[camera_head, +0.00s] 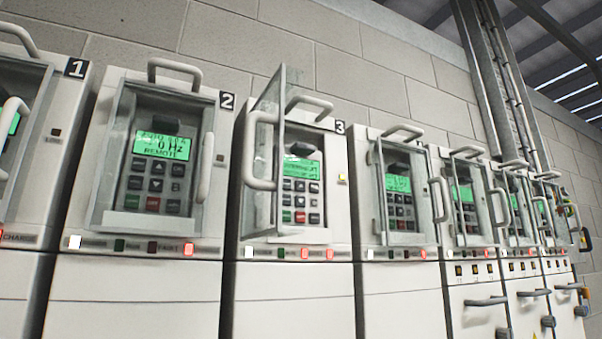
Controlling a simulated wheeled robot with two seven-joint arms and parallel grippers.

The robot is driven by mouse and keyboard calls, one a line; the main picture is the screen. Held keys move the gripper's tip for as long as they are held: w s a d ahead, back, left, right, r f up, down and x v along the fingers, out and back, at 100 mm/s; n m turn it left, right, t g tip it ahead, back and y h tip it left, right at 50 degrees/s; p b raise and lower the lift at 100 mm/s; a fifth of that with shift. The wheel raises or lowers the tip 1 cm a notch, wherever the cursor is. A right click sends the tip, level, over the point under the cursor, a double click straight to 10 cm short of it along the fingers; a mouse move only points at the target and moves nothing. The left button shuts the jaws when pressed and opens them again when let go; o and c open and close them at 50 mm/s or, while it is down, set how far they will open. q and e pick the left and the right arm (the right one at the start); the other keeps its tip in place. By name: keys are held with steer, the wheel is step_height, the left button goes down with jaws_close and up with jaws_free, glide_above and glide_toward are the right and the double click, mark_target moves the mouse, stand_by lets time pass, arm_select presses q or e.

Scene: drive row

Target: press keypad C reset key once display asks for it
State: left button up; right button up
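Neither of my grippers is in view. Drive cabinet 3 (270,255) stands mid-picture with its framed clear cover (266,150) swung out to the left. Behind it is a keypad (301,200) with dark keys, one green key and one red key (300,217). Its green display (302,168) is lit, but I cannot read the text. No letter C is legible on any keypad. Cabinet 2's keypad (154,185) sits in a recessed framed housing, and its display (161,145) shows "0 Hz" and "REMOTE". A mark like B or 8 is beside its keys.
Cabinet 1 (20,215) is cut off at the left edge. More cabinets (395,265) with keypads run away to the right. Grey handles stick out, including one on cabinet 3's open cover (258,184). Lamps (188,250) line the cabinet fronts. A block wall stands behind.

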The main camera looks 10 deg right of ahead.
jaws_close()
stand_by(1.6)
